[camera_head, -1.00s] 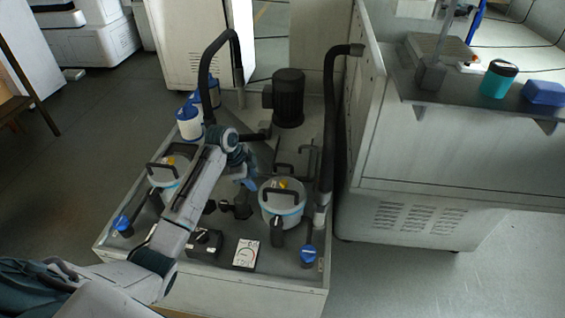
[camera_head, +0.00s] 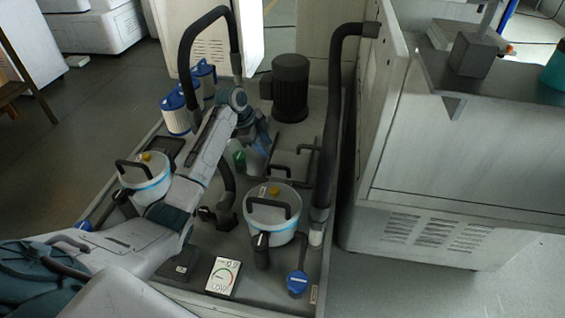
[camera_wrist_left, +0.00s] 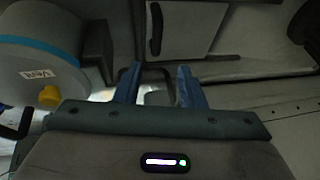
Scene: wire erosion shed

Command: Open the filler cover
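What looks like the filler cover is a flat grey panel with a black bar handle (camera_head: 291,175), on the machine's top behind the front right canister. In the left wrist view a grey panel (camera_wrist_left: 193,30) with a dark handle lies beyond the fingers. My left gripper (camera_head: 264,150) reaches down just left of the cover, partly hidden by its own wrist. In its wrist view the two blue fingers (camera_wrist_left: 160,88) stand apart, with a dark loop-shaped part showing between them; I cannot tell if they touch it. My right gripper is not in view.
A white canister (camera_head: 270,221) with a blue band stands in front of the cover, another (camera_head: 145,182) at left. A dark motor (camera_head: 290,85) stands behind. A thick black hose (camera_head: 331,140) rises at right beside a grey cabinet (camera_head: 450,170). Blue-capped filters (camera_head: 176,116) stand at left.

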